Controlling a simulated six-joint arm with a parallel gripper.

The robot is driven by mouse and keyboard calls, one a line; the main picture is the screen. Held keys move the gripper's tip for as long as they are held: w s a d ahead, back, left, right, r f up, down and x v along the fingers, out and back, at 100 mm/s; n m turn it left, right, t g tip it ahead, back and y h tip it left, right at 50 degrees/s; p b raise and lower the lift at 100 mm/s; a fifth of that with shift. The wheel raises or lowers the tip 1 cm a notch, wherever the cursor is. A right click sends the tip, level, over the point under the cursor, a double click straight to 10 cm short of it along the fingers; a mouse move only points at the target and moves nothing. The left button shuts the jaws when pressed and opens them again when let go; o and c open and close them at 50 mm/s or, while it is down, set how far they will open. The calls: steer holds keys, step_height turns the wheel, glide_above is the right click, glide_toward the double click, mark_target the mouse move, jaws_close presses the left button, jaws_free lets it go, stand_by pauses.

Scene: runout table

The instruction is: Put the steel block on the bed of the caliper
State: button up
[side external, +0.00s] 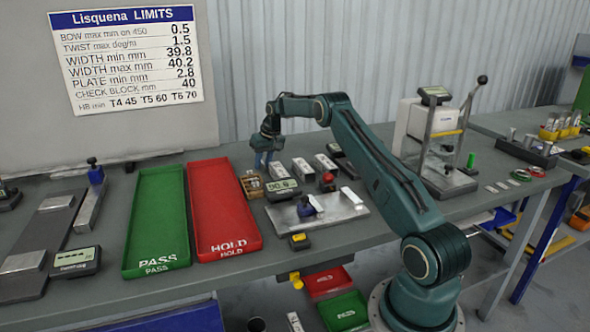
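My gripper (262,162) points down above the back middle of the bench, just behind a small wooden box (251,186). It is small here, and I cannot tell whether its fingers are open or hold anything. A flat grey metal bed (330,213) with a digital readout (283,187) at its back left looks like the caliper. A blue-knobbed part (306,207) and a pale steel block-like piece (350,196) are on it. Several light metal bars (302,169) lie behind it, to the right of my gripper. Which piece is the task's steel block is unclear.
A green PASS tray (157,222) and a red HOLD tray (224,209) lie empty left of the caliper. A long plate (42,232) and another readout (73,262) are farther left. A tall lever-handled tester (440,140) stands at the right. A yellow-black device (298,241) sits near the front edge.

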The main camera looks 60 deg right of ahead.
stand_by(0.4)
jaws_close()
steer(key=shift+r, duration=0.15)
step_height(320, 180, up, 10)
stand_by(0.8)
stand_by(0.5)
